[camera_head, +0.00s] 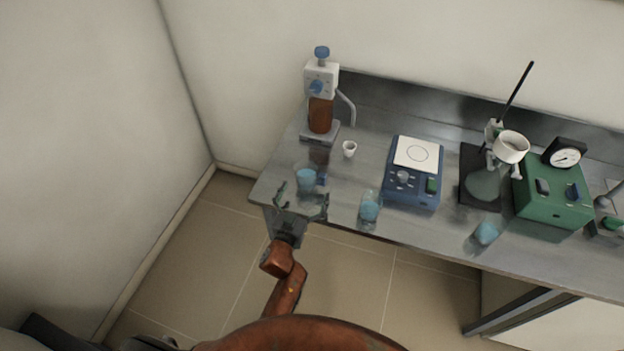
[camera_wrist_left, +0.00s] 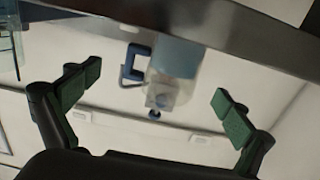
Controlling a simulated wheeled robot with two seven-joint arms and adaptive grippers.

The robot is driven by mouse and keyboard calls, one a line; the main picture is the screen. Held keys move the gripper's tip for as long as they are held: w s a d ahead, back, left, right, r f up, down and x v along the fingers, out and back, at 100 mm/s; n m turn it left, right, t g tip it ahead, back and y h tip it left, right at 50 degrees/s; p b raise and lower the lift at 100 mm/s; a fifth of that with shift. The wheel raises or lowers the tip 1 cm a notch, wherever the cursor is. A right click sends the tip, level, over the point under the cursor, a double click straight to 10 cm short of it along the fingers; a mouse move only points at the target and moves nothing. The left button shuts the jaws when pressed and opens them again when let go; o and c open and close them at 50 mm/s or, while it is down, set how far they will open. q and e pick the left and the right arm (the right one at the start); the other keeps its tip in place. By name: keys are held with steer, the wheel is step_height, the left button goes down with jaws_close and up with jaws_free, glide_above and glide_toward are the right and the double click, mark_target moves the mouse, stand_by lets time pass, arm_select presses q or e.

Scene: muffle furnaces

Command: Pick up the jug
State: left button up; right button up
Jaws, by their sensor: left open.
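The jug (camera_head: 306,179) is a small clear vessel with blue liquid and a blue handle, standing near the left front corner of the bench. In the left wrist view, which looks upside down, the jug (camera_wrist_left: 176,58) shows beyond the fingers, with its squared blue handle on the picture's left. My left gripper (camera_head: 303,200) is open at the bench's front edge, its fingers spread on the near side of the jug. My right gripper is not in view.
A dispenser on a brown bottle (camera_head: 321,114) and a small white cup (camera_head: 349,148) stand behind the jug. A beaker of blue liquid (camera_head: 370,207) and a blue hotplate (camera_head: 411,188) stand to its right. A wall is on the left.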

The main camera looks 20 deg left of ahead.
mark_target(314, 170)
arm_select(q)
steer(key=shift+w+b, duration=0.35)
steer(key=shift+w, duration=2.85)
steer(key=c, duration=1.9)
